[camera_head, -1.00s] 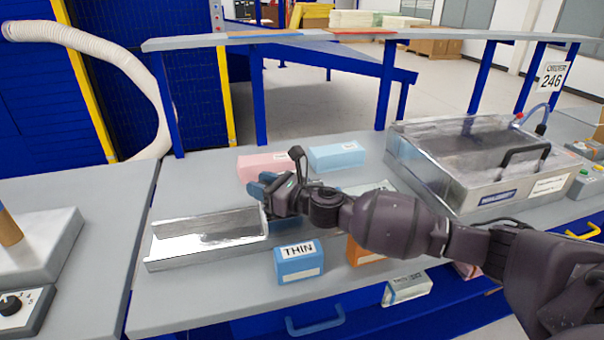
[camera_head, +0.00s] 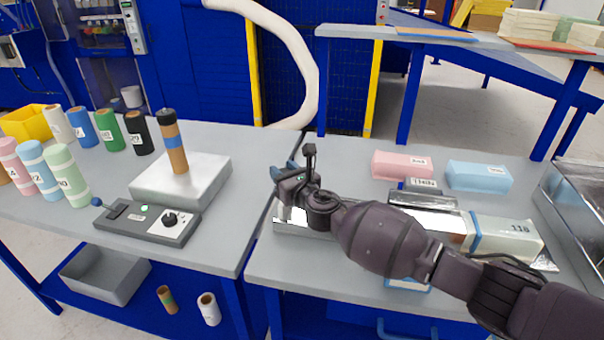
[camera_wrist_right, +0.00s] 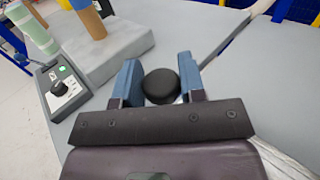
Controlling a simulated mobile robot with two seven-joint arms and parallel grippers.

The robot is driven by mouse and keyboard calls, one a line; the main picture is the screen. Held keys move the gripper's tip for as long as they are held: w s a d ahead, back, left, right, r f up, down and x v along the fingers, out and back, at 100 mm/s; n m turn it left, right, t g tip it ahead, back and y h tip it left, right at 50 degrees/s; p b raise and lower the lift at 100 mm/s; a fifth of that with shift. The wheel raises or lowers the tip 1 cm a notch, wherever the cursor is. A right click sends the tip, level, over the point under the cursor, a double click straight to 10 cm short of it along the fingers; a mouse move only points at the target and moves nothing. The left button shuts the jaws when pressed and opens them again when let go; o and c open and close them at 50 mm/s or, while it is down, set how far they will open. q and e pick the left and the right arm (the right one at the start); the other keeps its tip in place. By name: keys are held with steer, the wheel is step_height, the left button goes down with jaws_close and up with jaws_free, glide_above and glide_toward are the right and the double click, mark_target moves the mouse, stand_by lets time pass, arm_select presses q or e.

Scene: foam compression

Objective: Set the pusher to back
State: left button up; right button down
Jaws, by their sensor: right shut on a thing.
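My right gripper (camera_head: 288,173) is at the left end of a metal channel (camera_head: 286,215) on the right table. In the right wrist view my gripper (camera_wrist_right: 160,84) has its two blue fingers on either side of a round black knob (camera_wrist_right: 160,86), and it is shut on this knob. The knob appears to be the pusher's handle; the rest of the pusher is hidden by my gripper and arm. My right arm covers much of the channel. My left gripper is not in view.
A block labelled 118 (camera_head: 510,237) lies toward the channel's right end. Pink (camera_head: 402,165) and light blue (camera_head: 478,176) boxes stand behind. On the left table are a post on a grey base (camera_head: 195,182), a control box (camera_head: 150,222) and several coloured rolls.

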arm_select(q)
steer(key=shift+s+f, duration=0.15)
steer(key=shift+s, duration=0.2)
arm_select(e)
steer(key=shift+a, duration=0.25)
steer(key=c, duration=1.1)
jaws_free()
steer(key=o, duration=0.3)
steer(key=shift+a, duration=0.2)
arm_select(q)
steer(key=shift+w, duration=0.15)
arm_select(e)
steer(key=shift+o, duration=0.2)
steer(key=shift+d, duration=0.1)
steer(key=shift+d, duration=0.1)
steer(key=shift+s+d, duration=0.25)
steer(key=shift+s, duration=0.15)
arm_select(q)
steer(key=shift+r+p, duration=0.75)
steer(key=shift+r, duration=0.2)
arm_select(e)
steer(key=v, duration=0.9)
steer(key=shift+s+d, duration=0.2)
steer(key=shift+s, duration=0.15)
